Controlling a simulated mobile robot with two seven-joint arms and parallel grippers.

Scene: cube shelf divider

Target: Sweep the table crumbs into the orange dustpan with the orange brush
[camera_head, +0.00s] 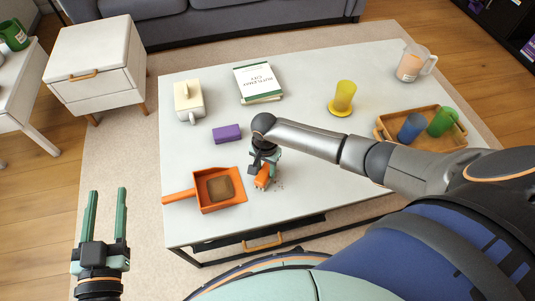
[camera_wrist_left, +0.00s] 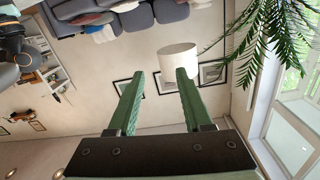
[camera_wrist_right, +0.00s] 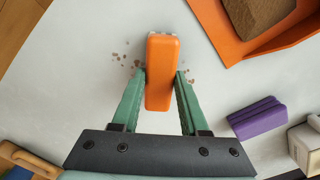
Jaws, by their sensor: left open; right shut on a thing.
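The orange dustpan (camera_head: 206,208) lies on the white table, its handle pointing left and a brown patch in its middle. It also shows at the top right of the right wrist view (camera_wrist_right: 228,47). My right gripper (camera_head: 264,170) is shut on the orange brush (camera_wrist_right: 161,72), just right of the dustpan. Crumbs (camera_wrist_right: 130,62) lie on both sides of the brush; a few show in the head view (camera_head: 279,185). The bristles are mostly hidden under the brush. My left gripper (camera_head: 107,190) is open and empty, off the table at the lower left.
A purple block (camera_head: 227,133), a cream container (camera_head: 189,101) and a book (camera_head: 258,83) lie behind the dustpan. A yellow cup (camera_head: 343,97), a clear pitcher (camera_head: 410,64) and a wooden tray (camera_head: 385,130) with blue and green cups stand right. The table front is clear.

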